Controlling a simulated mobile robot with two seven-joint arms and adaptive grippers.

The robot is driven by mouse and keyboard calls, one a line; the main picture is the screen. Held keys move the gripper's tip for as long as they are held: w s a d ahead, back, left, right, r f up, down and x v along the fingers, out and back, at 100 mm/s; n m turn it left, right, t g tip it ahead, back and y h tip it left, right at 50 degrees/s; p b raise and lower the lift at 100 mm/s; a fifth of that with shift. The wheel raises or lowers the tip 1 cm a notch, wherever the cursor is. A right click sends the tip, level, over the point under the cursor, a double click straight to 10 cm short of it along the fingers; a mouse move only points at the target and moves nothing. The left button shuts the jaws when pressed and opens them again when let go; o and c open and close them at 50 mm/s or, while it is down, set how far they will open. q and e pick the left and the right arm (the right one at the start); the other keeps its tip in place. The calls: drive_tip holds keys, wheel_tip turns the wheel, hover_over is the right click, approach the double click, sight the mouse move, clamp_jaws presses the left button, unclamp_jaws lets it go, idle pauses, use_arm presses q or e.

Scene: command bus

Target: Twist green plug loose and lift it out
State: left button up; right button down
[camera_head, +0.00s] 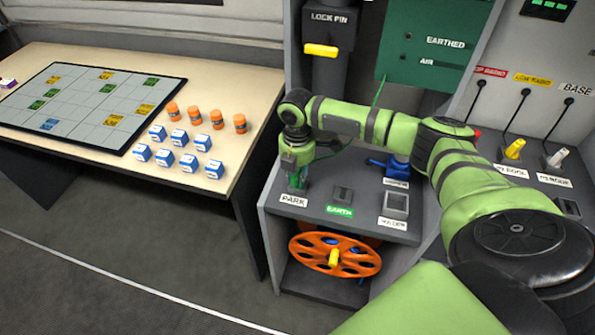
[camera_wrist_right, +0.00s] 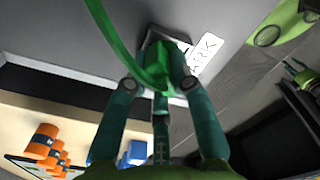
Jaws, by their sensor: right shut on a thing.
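The green plug (camera_wrist_right: 172,55) is at the PARK position of the grey counter, with its green cable arching up past the wrist camera. In the head view the plug (camera_head: 298,183) is mostly hidden by my right gripper (camera_head: 299,176), which points straight down over it. In the right wrist view the fingers of my right gripper (camera_wrist_right: 161,84) close on both sides of the plug. A dark square socket frame shows around the plug's far end. How deep the plug sits cannot be told. My left gripper is not in view.
Beside PARK are the EARTH socket (camera_head: 343,194), a grey HOLDER box (camera_head: 395,205) and a blue handled part (camera_head: 396,168). An orange reel (camera_head: 334,255) sits below. The green cable (camera_head: 379,92) rises toward the green panel (camera_head: 433,45). A table (camera_head: 225,95) with blocks stands left.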

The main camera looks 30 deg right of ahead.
drive_tip(key=shift+n, duration=0.8)
drive_tip(key=shift+r+n+p, duration=0.1)
drive_tip(key=shift+n+p, duration=0.3)
drive_tip(key=shift+n, duration=0.4)
drive_tip(key=n, duration=0.2)
drive_tip(key=shift+a+n, duration=0.1)
drive_tip(key=shift+n, duration=0.2)
